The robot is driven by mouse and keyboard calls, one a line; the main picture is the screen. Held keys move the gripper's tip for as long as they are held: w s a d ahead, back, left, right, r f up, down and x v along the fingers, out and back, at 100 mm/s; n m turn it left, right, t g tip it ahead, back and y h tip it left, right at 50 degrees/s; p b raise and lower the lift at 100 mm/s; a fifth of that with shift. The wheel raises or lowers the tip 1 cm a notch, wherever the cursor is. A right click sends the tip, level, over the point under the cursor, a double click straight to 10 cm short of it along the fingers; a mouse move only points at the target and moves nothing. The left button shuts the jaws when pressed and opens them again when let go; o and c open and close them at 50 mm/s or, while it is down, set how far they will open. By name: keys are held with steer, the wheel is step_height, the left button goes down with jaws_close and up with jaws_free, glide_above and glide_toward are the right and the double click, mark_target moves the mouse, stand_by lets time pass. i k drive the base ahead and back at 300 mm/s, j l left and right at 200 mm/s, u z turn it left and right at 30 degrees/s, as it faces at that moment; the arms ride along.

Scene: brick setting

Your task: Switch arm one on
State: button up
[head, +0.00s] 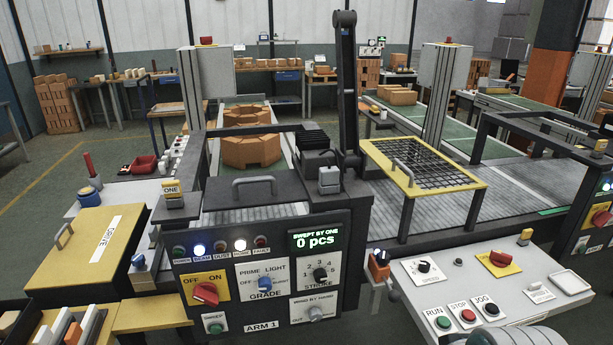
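The arm 1 control panel (265,270) faces me left of centre, labelled "ARM 1" along its bottom. Its OFF/ON switch is a red rotary knob (205,294) on a yellow plate (188,280), with OFF marked at left and ON at right. I cannot tell for sure which mark the knob points to. A green display (314,238) reads "SWEPT BY ONE 0 pcs". The second lamp (199,249) and fourth lamp (240,245) glow white; the others look dim. A yellow "ONE" tag (171,188) stands above the panel's left side.
The panel also has a grade knob (265,283), a stroke knob (320,275), a lower grey knob (316,313) and a green button (215,328). A yellow "DRIVE" cover (95,248) is at left. A sloped desk (480,280) with RUN, STOP and JOG buttons stands at right.

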mark_target(205, 292)
steer(key=u, duration=1.35)
steer(key=i+j+z, duration=0.1)
steer(key=j, duration=0.35)
steer(key=i+j+z, duration=0.1)
steer(key=j, duration=0.35)
steer(key=j+z, duration=0.1)
steer(key=j, duration=0.35)
steer(key=i, duration=0.05)
